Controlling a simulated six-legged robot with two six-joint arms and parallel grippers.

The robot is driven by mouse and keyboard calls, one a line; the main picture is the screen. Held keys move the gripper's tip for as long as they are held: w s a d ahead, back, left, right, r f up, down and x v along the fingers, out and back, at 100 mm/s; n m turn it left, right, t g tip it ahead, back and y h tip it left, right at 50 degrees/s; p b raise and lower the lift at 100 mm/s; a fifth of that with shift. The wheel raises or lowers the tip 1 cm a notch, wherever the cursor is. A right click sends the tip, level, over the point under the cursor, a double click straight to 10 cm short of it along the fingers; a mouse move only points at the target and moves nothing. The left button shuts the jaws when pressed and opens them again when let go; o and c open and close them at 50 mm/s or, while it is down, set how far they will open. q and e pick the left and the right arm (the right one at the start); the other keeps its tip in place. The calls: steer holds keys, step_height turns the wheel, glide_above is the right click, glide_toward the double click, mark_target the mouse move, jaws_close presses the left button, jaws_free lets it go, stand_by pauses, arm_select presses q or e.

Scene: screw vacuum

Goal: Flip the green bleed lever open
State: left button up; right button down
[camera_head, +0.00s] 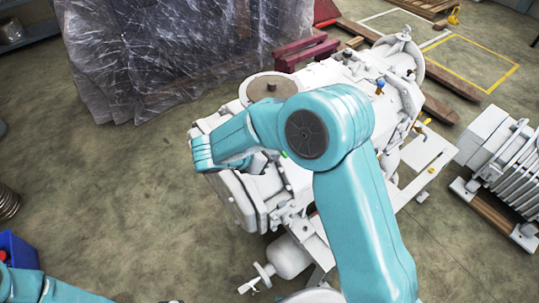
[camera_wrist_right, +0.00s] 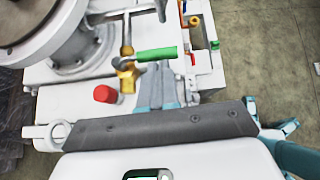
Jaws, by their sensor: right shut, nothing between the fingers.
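The green bleed lever (camera_wrist_right: 157,54) shows in the right wrist view, lying nearly crosswise in the picture. Its left end meets a brass valve fitting (camera_wrist_right: 125,66) on the white pump. In the head view my right arm reaches over the white pump (camera_head: 325,75) and hides much of this area; only a speck of green shows. My left gripper is outside the view.
A red cap (camera_wrist_right: 105,94) stands left of the fingers, close to the brass fitting. A large round flange (camera_wrist_right: 30,22) rises at the upper left. A plastic-wrapped load (camera_head: 150,50) stands behind the pump, and another white machine (camera_head: 500,155) is at the right.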

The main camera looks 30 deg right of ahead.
mark_target(283, 156)
steer(key=shift+s+d+n+t, duration=0.1)
steer(key=shift+d+n+t, duration=0.05)
steer(key=shift+n+t, duration=0.15)
steer(key=d+n+t+b, duration=0.1)
steer(key=d+n+t+y+b, duration=0.1)
steer(key=n+b, duration=0.1)
steer(key=d+n+t+y+b, duration=0.1)
steer(key=b, duration=0.1)
steer(key=shift+s+f+n+t, duration=0.2)
steer(key=shift+s+n+t, duration=0.15)
steer(key=shift+n+t, duration=0.05)
steer(key=shift+w+d+r+n+t+y+b, duration=0.1)
steer(key=shift+w+d+n+t+y+b, duration=0.4)
steer(key=shift+d+n+b, duration=0.3)
steer(key=shift+w+d+r+n+t+y+b, duration=0.1)
steer(key=shift+w+d+n+t+y+b, duration=0.4)
steer(key=shift+d+n+b, duration=0.3)
steer(key=shift+w+d+n+t+y+b, duration=0.4)
steer(key=shift+d+n+y+b, duration=0.2)
steer(key=shift+d+n+b, duration=0.15)
steer(key=shift+w+d, duration=0.1)
steer(key=shift+d, duration=0.1)
steer(key=shift+r, duration=0.1)
